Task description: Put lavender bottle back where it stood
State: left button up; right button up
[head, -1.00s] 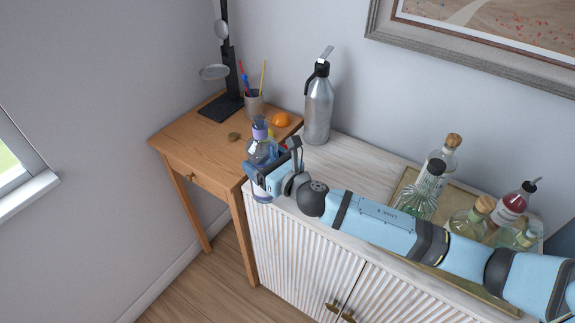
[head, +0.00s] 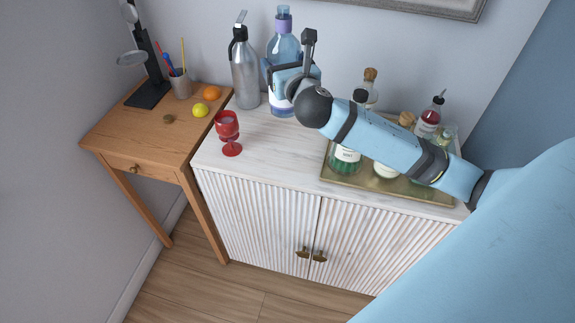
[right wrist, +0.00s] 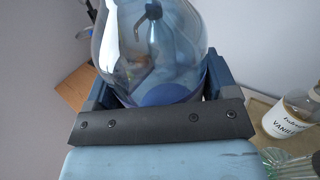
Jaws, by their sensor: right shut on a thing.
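The lavender bottle (head: 284,45) is clear bluish with a purple neck band and a pale blue cap. It is upright at the back of the whitewashed cabinet top (head: 275,145), just right of the steel flask (head: 244,75). My right gripper (head: 285,82) is shut around its body, from the front right. The bottle's base shows below the gripper, at or very near the top; I cannot tell if it touches. In the right wrist view the bottle (right wrist: 150,50) fills the space between the fingers. My left gripper is not in view.
A red goblet (head: 228,130) stands at the cabinet's front left. A tray (head: 345,178) with several bottles is at the right, beneath my right arm. The wooden side table (head: 135,130) holds a lemon (head: 200,110), an orange (head: 212,93) and a pen cup (head: 181,85). The front middle of the cabinet is clear.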

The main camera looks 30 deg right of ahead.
jog(key=shift+s+d+r, duration=0.2)
jog(key=shift+d+r, duration=0.1)
jog(key=shift+d, duration=0.05)
notch_tip(320, 180, down, 20)
jog(key=b, duration=0.2)
jog(key=shift+d+h, duration=0.2)
jog(key=shift+h, duration=0.1)
jog(key=shift+f, duration=0.1)
jog(key=o, duration=1.3)
jog(key=shift+o, duration=0.4)
